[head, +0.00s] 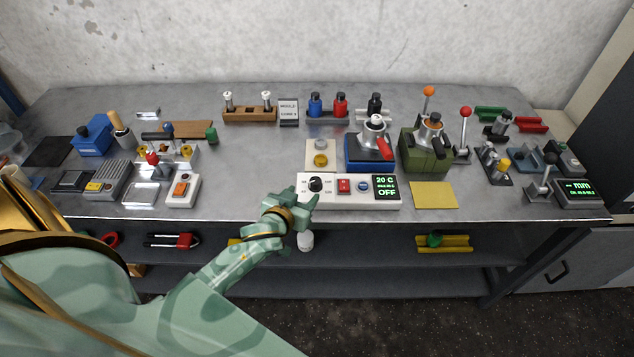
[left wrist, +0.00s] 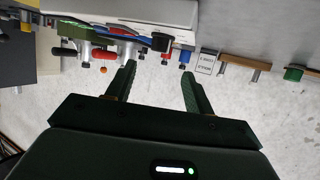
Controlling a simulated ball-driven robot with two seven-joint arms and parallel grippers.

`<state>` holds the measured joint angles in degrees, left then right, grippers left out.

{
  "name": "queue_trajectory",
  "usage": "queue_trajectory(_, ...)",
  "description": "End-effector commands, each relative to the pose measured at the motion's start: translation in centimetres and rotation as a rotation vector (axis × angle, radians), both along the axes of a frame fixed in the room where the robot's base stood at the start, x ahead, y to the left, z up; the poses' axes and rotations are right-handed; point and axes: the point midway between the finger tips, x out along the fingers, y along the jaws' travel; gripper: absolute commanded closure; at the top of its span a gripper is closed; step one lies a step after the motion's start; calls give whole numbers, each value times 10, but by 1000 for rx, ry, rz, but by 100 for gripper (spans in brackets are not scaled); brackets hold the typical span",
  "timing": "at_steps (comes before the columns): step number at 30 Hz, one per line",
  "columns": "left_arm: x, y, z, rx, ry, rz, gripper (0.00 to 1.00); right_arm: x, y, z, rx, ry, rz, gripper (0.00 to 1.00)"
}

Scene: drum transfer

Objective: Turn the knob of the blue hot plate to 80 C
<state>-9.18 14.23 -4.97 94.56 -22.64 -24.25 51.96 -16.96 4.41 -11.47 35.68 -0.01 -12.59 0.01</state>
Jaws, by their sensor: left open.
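The blue hot plate (head: 356,152) stands near the middle of the bench with a silver vessel (head: 374,136) and a red handle on top. In front of it lies a white control box (head: 345,203) with a black knob (head: 315,184), a red switch (head: 344,186), a blue button (head: 362,187) and a display (head: 386,187) reading 20 C and OFF. My left gripper (head: 302,196) is open at the box's left front, close to the knob; contact cannot be told.
A green device (head: 424,158) stands right of the hot plate. A white pad with a yellow knob (head: 320,158) is behind the control box. A yellow sheet (head: 433,195) lies to its right. A white box with an orange switch (head: 182,190) is at left.

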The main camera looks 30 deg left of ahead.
Motion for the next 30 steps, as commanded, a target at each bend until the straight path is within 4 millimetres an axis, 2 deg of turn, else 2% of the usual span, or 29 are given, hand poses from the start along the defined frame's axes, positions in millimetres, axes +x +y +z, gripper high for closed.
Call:
queue_trajectory(1,13,3,-7,3,-2,0,47,-2,-1,-6,-1,3,0,64)
queue_trajectory(6,52,9,-24,2,0,0,47,-6,-2,-17,-3,11,1,64)
queue_trajectory(12,82,13,-37,1,1,0,47,-8,-3,-27,-4,15,2,64)
queue_trajectory(18,93,15,-40,1,0,0,47,-9,-4,-30,-5,16,2,64)
queue_trajectory(25,93,15,-39,1,0,0,47,-9,-4,-29,-5,17,2,64)
queue_trajectory(26,93,15,-39,1,0,0,53,-9,-4,-29,-5,17,2,64)
queue_trajectory(30,93,15,-39,1,0,0,92,-9,-4,-29,-5,17,2,64)
